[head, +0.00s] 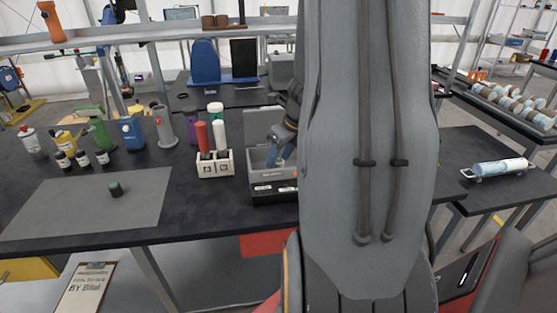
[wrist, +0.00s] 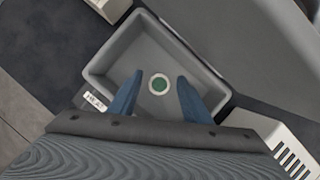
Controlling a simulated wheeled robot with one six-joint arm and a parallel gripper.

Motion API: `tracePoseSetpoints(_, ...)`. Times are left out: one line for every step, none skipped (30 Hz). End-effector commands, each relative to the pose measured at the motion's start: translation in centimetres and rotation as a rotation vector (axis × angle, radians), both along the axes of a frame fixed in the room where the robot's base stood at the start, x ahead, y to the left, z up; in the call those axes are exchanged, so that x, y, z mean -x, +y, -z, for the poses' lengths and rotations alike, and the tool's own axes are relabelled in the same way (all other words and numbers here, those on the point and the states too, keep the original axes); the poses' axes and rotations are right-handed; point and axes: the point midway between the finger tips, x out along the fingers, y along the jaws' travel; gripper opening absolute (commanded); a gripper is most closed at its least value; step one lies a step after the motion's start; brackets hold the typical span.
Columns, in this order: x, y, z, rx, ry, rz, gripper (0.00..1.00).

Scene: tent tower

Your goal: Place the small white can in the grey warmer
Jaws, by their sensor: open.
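The grey warmer (head: 258,157) stands on the dark table with its lid raised behind it. In the wrist view I look down into the open box of the warmer (wrist: 110,68). A small round can top, white-rimmed with a green centre (wrist: 159,84), shows inside it, apparently on the floor; the can's side is hidden. My gripper (wrist: 160,76) is open, its blue fingers on either side of the can with gaps visible. In the head view my gripper (head: 281,152) reaches into the warmer, and the can is hidden there.
A white holder (head: 215,170) with red and white bottles stands just left of the warmer. A grey mat (head: 60,205) bears a small dark green can (head: 116,189). Several bottles and small jars line the table's left side. My arm blocks the head view's centre right.

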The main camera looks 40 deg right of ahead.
Motion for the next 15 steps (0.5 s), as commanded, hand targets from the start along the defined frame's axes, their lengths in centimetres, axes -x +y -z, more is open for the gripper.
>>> tracePoseSetpoints(0.4,-0.1,-1.2,0.002,-0.002,0.001,0.44)
tracePoseSetpoints(0.7,-0.1,-1.8,0.003,-0.003,0.000,0.44)
tracePoseSetpoints(1.0,-0.1,-2.6,0.003,-0.003,0.001,0.44)
tracePoseSetpoints(1.2,-0.2,-3.2,0.004,-0.003,0.002,0.44)
tracePoseSetpoints(1.5,-0.1,-3.8,0.003,-0.002,0.000,0.44)
tracePoseSetpoints(1.8,-0.2,-4.6,0.004,-0.004,0.001,0.44)
tracePoseSetpoints(2.0,-0.2,-5.1,0.003,-0.003,0.000,0.44)
tracePoseSetpoints(2.3,-0.2,-5.7,0.003,-0.003,0.000,0.44)
tracePoseSetpoints(2.5,-0.2,-6.3,0.003,-0.003,0.001,0.44)
tracePoseSetpoints(2.7,-0.2,-6.8,0.003,-0.003,0.000,0.44)
tracePoseSetpoints(2.9,-0.2,-7.2,0.002,-0.002,0.001,0.44)
tracePoseSetpoints(3.2,-0.2,-7.7,0.003,-0.001,0.001,0.44)
tracePoseSetpoints(3.3,-0.2,-8.1,0.003,-0.002,0.001,0.44)
tracePoseSetpoints(3.4,-0.2,-8.4,0.001,-0.002,0.000,0.44)
tracePoseSetpoints(3.6,-0.2,-8.7,0.001,-0.001,0.000,0.44)
